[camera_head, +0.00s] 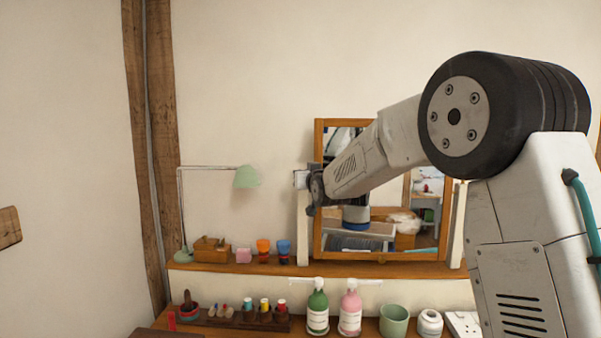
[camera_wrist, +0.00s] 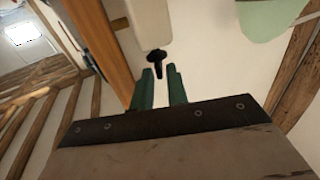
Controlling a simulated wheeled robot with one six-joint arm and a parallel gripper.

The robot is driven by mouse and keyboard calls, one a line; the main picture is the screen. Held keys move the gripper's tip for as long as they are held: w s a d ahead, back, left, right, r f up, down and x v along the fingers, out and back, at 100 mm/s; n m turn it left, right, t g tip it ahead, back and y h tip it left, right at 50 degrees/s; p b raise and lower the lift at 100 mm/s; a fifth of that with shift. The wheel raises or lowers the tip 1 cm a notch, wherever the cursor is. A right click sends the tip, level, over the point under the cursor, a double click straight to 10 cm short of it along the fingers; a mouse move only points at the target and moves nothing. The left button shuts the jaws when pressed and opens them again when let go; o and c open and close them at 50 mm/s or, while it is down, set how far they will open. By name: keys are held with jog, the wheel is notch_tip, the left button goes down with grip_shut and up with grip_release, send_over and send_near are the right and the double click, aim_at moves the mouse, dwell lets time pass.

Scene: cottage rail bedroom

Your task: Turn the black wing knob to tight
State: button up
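The black wing knob (camera_wrist: 156,57) shows in the wrist view, on the side of a pale post (camera_wrist: 149,22). One of its wings points down the picture, into the gap between my fingertips. My gripper (camera_wrist: 160,69) has two green fingers, apart and roughly parallel, one on each side of that wing. I see no clear contact, and the depth between the tips and the knob is hard to judge. In the head view, my gripper (camera_head: 302,180) is at the left post of the wood-framed mirror (camera_head: 318,222). The knob cannot be made out there.
A green lamp (camera_head: 247,177) stands left of my gripper, on a wooden shelf (camera_head: 220,267) with a small wooden box (camera_head: 211,249) and cups. Below are a green bottle (camera_head: 318,310), a pink bottle (camera_head: 350,312) and pots.

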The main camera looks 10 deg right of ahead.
jog(key=w, duration=0.5)
jog(key=shift+w+a, duration=0.1)
grip_shut()
